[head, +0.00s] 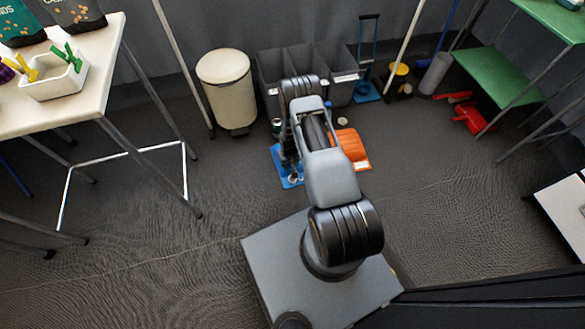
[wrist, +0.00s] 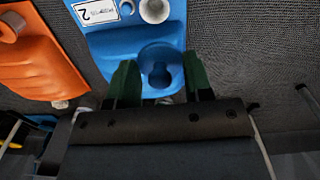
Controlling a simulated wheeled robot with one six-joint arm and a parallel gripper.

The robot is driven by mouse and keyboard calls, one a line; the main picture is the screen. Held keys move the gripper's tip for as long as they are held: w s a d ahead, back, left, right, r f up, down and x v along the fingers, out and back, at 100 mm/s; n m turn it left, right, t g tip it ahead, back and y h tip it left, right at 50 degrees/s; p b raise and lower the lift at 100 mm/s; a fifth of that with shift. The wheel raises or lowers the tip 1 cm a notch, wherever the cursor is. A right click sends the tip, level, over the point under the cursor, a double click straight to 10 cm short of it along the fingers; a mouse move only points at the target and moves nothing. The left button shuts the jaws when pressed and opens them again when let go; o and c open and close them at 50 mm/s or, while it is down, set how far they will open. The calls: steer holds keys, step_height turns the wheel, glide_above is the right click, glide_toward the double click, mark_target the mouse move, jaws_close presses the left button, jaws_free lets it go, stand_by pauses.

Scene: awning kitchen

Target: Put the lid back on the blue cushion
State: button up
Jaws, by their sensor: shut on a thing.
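The blue cushion (wrist: 110,42) lies on the floor, with a white label marked 2 and a pale round fitting on it. In the head view the cushion (head: 281,152) is partly covered by my arm. My gripper (wrist: 160,80) points down at the cushion's end, its two green fingers apart on either side of a round blue piece (wrist: 150,58) with a darker keyhole-like shape. This piece seems to be the lid, between my fingers. I cannot tell whether it touches the cushion.
An orange cushion (head: 350,146) lies right of the blue one; it also shows in the wrist view (wrist: 40,55). Behind stand a cream bin (head: 226,88) and grey crates (head: 335,65). A white table (head: 95,105) stands left. The floor in front is clear.

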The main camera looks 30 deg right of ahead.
steer(key=f, duration=0.2)
steer(key=s+f, duration=0.1)
steer(key=shift+s+d, duration=0.1)
steer(key=shift+d, duration=0.15)
steer(key=shift+f+b, duration=2.5)
steer(key=shift+f, duration=0.6)
jaws_close()
steer(key=shift+a+r, duration=0.35)
steer(key=shift+a, duration=0.25)
steer(key=shift+f, duration=0.2)
steer(key=o, duration=0.9)
jaws_free()
steer(key=shift+o, duration=0.2)
